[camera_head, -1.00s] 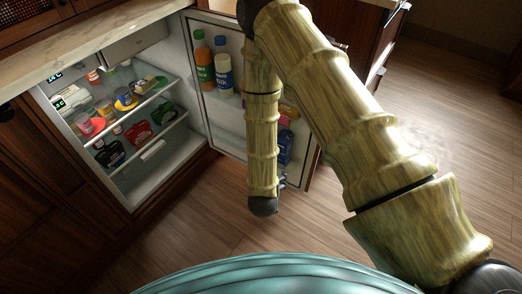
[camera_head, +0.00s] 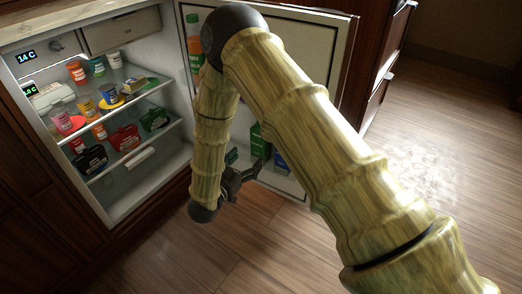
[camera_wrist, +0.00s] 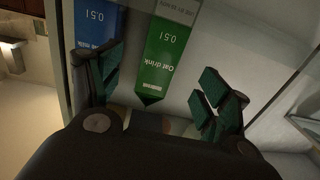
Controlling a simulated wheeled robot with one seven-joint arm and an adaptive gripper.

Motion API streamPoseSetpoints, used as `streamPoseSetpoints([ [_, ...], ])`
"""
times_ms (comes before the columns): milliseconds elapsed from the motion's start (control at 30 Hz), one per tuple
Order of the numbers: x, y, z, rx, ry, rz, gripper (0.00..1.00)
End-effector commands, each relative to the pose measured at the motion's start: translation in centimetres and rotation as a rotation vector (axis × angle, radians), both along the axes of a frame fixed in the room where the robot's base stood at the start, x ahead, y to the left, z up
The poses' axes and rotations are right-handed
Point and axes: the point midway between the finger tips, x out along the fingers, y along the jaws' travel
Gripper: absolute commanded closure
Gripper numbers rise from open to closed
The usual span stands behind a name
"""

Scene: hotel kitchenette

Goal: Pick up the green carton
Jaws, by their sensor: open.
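The green carton (camera_wrist: 165,55), printed "Oat drink 0.5 l", stands in the fridge door and appears upside down in the wrist view, between my two fingers. In the head view the green carton (camera_head: 259,141) is partly hidden behind my gripper (camera_head: 240,180). In the wrist view my gripper (camera_wrist: 160,90) is open, with dark green finger pads on either side of the carton's line. I cannot tell how far the carton is from the pads. No contact is visible.
A blue carton (camera_wrist: 97,28) is right beside the green one, near my left-hand finger. The open fridge door (camera_head: 345,60) surrounds the cartons. The fridge shelves (camera_head: 140,95) hold several jars and tubs. The wood floor (camera_head: 440,150) is clear.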

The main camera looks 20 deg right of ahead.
Motion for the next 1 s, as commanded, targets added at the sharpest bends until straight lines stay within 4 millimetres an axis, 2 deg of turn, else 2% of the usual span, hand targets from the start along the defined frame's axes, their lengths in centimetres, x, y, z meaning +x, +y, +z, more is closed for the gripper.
streamPoseSetpoints([
  [167, 0.6, -0.5, 0.0, -0.005, -0.010, -0.010, 0.23],
  [500, 3.4, -3.7, -0.1, -0.003, -0.009, -0.008, 0.23],
  [767, 4.3, -4.6, -0.1, -0.003, -0.008, -0.008, 0.23],
  [1000, 6.1, -6.5, -0.1, -0.003, -0.010, -0.009, 0.23],
])
